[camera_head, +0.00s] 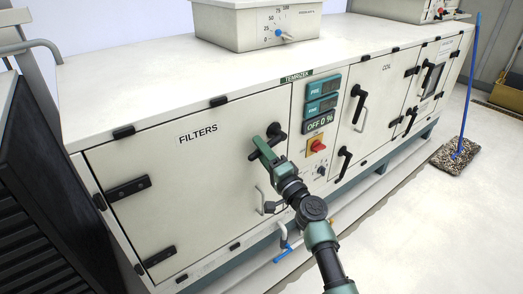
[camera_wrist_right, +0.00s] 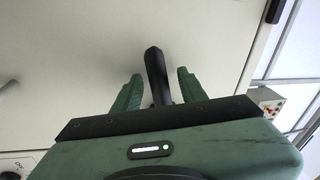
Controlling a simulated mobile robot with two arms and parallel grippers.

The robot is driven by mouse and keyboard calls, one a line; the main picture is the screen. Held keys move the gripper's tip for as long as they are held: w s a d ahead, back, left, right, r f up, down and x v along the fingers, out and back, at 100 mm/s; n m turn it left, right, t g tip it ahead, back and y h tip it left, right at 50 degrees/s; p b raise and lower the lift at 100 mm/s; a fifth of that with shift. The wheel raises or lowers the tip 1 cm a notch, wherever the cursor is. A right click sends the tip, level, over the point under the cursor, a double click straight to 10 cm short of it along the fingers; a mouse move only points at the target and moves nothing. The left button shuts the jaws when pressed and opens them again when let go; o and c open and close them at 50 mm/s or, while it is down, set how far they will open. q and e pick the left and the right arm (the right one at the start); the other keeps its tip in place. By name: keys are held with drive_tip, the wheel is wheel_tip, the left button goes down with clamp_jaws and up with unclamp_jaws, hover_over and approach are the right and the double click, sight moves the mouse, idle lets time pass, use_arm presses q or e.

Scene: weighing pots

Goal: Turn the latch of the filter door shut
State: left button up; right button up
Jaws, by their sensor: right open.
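The filter door (camera_head: 185,185) is the large cream panel marked FILTERS, and it looks flush with the cabinet front. Its latch (camera_head: 276,130) is a black handle near the door's right edge, partly hidden by my gripper. My right gripper (camera_head: 264,147) is at the latch, with its green fingers open. In the right wrist view the black latch handle (camera_wrist_right: 155,68) stands between the two spread fingers of the gripper (camera_wrist_right: 160,76), with a gap visible on both sides. The handle's lower end is hidden behind the gripper body. My left gripper is not in view.
Right of the door are displays (camera_head: 321,106), a red and yellow switch (camera_head: 317,146) and the coil door (camera_head: 375,95) with black latches. A metal pull handle (camera_head: 262,200) is below the gripper. A blue-handled mop (camera_head: 459,150) stands at the far right. The floor in front is clear.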

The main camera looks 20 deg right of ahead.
clamp_jaws()
idle(1.4)
